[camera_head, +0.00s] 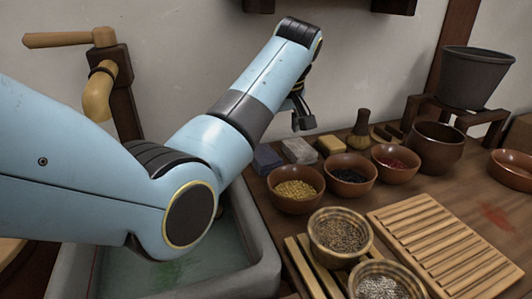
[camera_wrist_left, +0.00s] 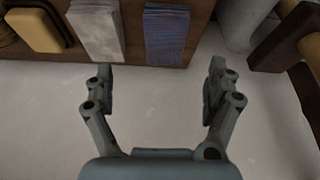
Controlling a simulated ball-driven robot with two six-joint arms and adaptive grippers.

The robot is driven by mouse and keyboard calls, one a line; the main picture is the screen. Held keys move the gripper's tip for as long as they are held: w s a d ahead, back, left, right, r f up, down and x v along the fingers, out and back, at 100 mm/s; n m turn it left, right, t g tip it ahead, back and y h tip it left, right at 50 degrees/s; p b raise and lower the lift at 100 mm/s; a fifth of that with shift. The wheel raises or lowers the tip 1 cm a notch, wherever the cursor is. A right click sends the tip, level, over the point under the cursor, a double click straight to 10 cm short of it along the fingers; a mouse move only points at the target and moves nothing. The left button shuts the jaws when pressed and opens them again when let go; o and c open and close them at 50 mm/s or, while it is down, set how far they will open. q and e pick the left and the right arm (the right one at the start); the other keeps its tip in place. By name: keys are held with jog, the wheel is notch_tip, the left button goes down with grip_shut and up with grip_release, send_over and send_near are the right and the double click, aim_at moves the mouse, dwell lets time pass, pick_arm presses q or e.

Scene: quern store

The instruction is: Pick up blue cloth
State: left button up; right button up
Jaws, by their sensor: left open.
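The blue cloth (camera_head: 266,159) lies folded on the wooden counter, at the left end of a short row by the wall. In the left wrist view the blue cloth (camera_wrist_left: 166,36) shows at the top, between and beyond the fingertips, with a gap from them. My left gripper (camera_head: 302,118) hangs above the counter, up and right of the cloth in the head view. In the left wrist view my left gripper (camera_wrist_left: 161,88) is open, with nothing between its fingers. My right gripper is not in either view.
A grey cloth (camera_head: 298,150) and a yellow block (camera_head: 331,145) lie right of the blue cloth. Bowls of yellow grains (camera_head: 295,189), dark bits (camera_head: 350,175) and red bits (camera_head: 395,164) stand in front. A stone basin (camera_head: 262,250) and wooden tap (camera_head: 98,92) are left.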

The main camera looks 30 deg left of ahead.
aim_at(265, 155)
pick_arm(q)
jog(key=x, duration=0.3)
jog(key=shift+s+b, duration=0.15)
jog(key=shift+b, duration=0.2)
jog(key=shift+a+f, duration=0.25)
jog(key=shift+f, duration=0.4)
jog(key=x, duration=0.2)
jog(key=b+x, duration=0.1)
jog(key=x, duration=0.1)
jog(key=shift+a+r, duration=0.1)
jog(key=shift+a, duration=0.15)
jog(key=shift+a+f+b, duration=0.1)
jog(key=shift+f+b, duration=0.25)
jog(key=shift+f, duration=0.05)
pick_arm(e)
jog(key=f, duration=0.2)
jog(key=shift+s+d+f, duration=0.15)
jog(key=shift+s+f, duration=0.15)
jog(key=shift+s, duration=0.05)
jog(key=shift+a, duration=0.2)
pick_arm(q)
jog(key=shift+f, duration=0.2)
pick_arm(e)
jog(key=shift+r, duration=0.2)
pick_arm(q)
jog(key=c, duration=1.3)
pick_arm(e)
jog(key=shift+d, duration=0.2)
